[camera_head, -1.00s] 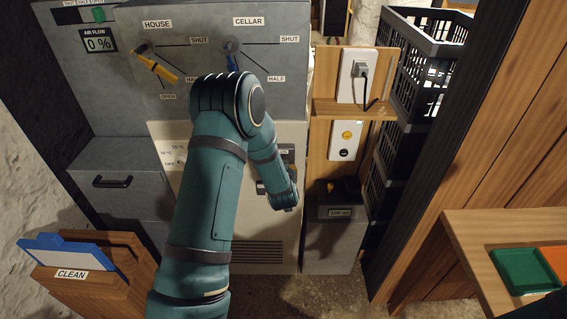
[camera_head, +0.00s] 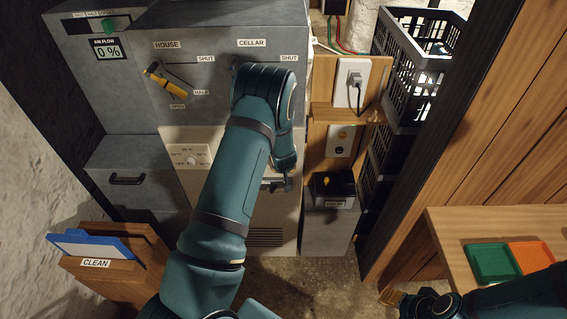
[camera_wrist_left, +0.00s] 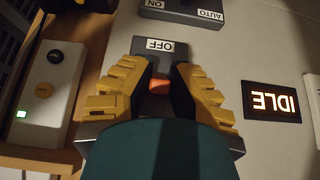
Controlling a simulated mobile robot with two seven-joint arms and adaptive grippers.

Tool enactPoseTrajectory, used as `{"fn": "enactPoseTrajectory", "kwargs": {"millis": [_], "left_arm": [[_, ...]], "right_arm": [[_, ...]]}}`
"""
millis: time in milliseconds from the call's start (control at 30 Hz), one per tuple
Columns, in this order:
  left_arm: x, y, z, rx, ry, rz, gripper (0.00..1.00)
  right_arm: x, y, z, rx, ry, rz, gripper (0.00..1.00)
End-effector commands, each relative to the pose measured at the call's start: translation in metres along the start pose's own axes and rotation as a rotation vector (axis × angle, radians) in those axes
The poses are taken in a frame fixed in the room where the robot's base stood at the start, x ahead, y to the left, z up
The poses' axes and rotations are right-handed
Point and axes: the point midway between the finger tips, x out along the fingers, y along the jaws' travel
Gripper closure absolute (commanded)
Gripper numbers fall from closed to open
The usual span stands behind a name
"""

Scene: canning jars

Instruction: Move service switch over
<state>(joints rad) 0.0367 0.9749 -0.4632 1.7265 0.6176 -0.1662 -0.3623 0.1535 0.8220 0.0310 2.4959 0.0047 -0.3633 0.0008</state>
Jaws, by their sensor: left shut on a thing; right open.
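In the left wrist view, the yellow fingers of my left gripper (camera_wrist_left: 160,92) are closed around a small orange lever (camera_wrist_left: 159,86) on a grey switch plate marked OFF (camera_wrist_left: 160,58). I take this lever as the service switch. Its base is partly hidden between the fingers. A second grey plate marked ON and AUTO (camera_wrist_left: 185,8) sits just above it in that view. In the head view, my left arm covers the switch and most of this gripper. My right gripper (camera_head: 391,297) is open and empty at the bottom right, its fingers small there.
A lit IDLE display (camera_wrist_left: 272,101) is beside the switch. A white button box (camera_wrist_left: 48,85) is on the other side. A yellow HOUSE lever (camera_head: 168,77) stands above left. A wooden bench (camera_head: 447,235) with green and orange trays is at the right.

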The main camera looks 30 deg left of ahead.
Motion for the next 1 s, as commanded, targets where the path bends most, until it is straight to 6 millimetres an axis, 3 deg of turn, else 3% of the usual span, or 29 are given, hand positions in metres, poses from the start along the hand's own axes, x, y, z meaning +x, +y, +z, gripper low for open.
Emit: {"fn": "enactPoseTrajectory", "kwargs": {"millis": [533, 567, 600, 633, 1000], "left_arm": [[0.0004, 0.0001, -0.0002, 0.001, -0.018, 0.0, 1.0], [0.0004, 0.0001, -0.0002, 0.001, -0.018, 0.0, 0.71], [0.0004, 0.0001, -0.0001, 0.001, -0.018, 0.0, 0.57], [0.0003, 0.0001, -0.0001, 0.001, -0.018, 0.0, 0.52], [-0.0037, 0.0004, -0.0003, 0.001, -0.018, 0.0, 0.52]], "right_arm": [[-0.0046, -0.0014, -0.0005, 0.0, 0.0, -0.001, 0.53], [-0.0046, -0.0014, -0.0006, 0.0, 0.0, -0.001, 0.53], [-0.0047, -0.0015, -0.0006, 0.0, 0.0, -0.001, 0.53], [-0.0047, -0.0015, -0.0006, 0.0, 0.0, -0.001, 0.53], [-0.0048, -0.0016, -0.0009, 0.0, 0.001, -0.001, 0.53]]}}
